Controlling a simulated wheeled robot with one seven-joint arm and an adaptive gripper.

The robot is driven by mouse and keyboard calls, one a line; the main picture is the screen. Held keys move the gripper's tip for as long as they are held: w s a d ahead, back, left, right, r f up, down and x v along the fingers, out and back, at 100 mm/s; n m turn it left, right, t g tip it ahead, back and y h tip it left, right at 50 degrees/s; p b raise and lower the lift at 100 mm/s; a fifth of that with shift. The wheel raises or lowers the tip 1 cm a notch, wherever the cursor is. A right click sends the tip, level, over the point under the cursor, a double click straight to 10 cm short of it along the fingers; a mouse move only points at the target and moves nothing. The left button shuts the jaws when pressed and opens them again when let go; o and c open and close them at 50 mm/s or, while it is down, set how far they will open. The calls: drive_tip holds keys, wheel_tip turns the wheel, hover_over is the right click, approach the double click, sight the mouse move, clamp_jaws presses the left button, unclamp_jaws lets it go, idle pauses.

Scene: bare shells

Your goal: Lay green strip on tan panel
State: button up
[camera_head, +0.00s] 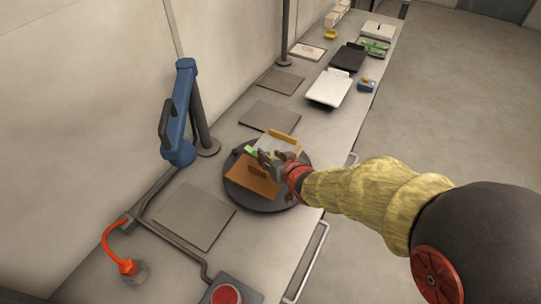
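My gripper (270,158) is over the dark round turntable (273,204), coming in from the right. A small piece of the green strip (249,150) shows at the left of its fingers; the fingers hide the rest. I cannot tell whether the fingers grip it or are only beside it. A tan-orange panel (252,179) lies on the turntable just in front of the gripper. A pale panel (274,146) with an orange edge strip (285,137) is behind the gripper, partly covered by it.
A blue arm-like fixture (181,110) stands at the left by the wall. Flat grey plates (194,216) lie along the bench (237,222). A red button (226,294) and an orange hooked cable (126,266) are at the front. White and black panels (329,88) are farther back.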

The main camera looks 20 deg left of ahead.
drive_tip(key=v, duration=1.2)
